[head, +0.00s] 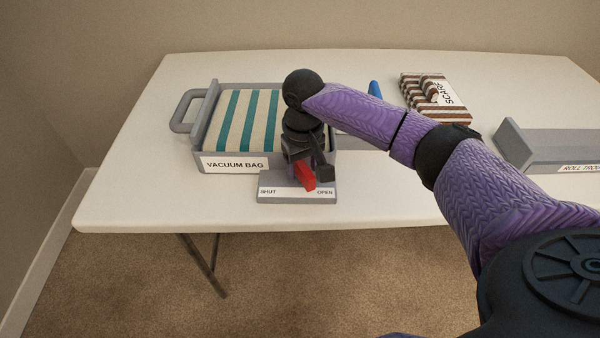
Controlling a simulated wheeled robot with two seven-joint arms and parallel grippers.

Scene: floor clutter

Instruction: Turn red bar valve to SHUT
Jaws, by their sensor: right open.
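The red bar valve (305,175) stands on a grey base (290,198) near the table's front edge. Its label reads SHUT at the left and OPEN at the right. The bar's visible part slants, with its lower end toward the OPEN side; its upper part is hidden by my right gripper. My right gripper (311,172) points down over the valve with its jaws open, close around or beside the bar. I cannot tell whether a finger touches it. My left gripper is not in view.
A grey tray labelled VACUUM BAG (210,166) with a striped item (240,120) stands directly behind the valve. A folded scarf (420,97), a blue item (375,89) and another grey tray (550,150) lie to the right. The table's left front (140,190) is clear.

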